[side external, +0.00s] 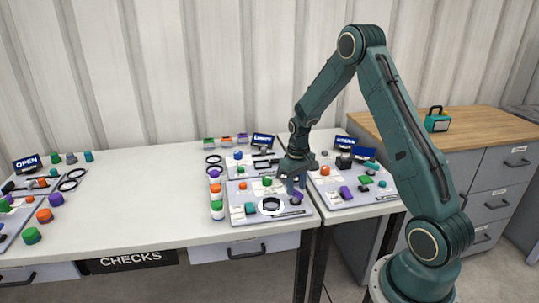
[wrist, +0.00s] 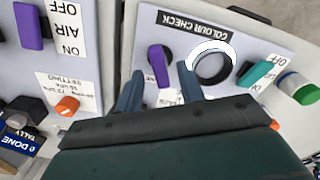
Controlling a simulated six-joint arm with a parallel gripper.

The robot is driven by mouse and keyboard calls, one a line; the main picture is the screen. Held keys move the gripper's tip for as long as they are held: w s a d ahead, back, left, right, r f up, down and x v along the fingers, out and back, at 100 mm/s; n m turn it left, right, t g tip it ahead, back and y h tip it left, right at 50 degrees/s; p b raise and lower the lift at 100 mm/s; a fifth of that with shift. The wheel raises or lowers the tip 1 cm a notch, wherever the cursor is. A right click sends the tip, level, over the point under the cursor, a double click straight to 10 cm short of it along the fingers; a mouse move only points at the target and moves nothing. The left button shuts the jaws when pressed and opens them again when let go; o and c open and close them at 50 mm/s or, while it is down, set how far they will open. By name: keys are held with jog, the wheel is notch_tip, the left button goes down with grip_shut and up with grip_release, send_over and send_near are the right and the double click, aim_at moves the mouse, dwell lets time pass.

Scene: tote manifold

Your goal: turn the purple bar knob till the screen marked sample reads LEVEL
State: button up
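A purple bar knob (wrist: 157,64) stands on the grey panel (wrist: 120,35) marked COLOUR CHECK, beside a black and white ring. My gripper (wrist: 160,70) is open, with one finger to each side of the knob's near end in the wrist view; contact cannot be made out. In the side view my gripper (side external: 293,185) points down at the right end of that panel, close to the knob (side external: 297,199). Small lit screens stand behind the panels, one at the middle (side external: 262,141) and one to the right (side external: 346,141); I cannot tell which is marked sample, nor read them surely.
Another purple bar knob (wrist: 30,27), marked AIR ON/OFF, sits on the neighbouring panel. A teal knob (wrist: 257,74) lies past the ring (wrist: 213,66).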

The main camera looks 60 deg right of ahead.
jog(key=shift+f, duration=0.65)
grip_shut()
jog(key=shift+n, duration=2.8)
grip_release()
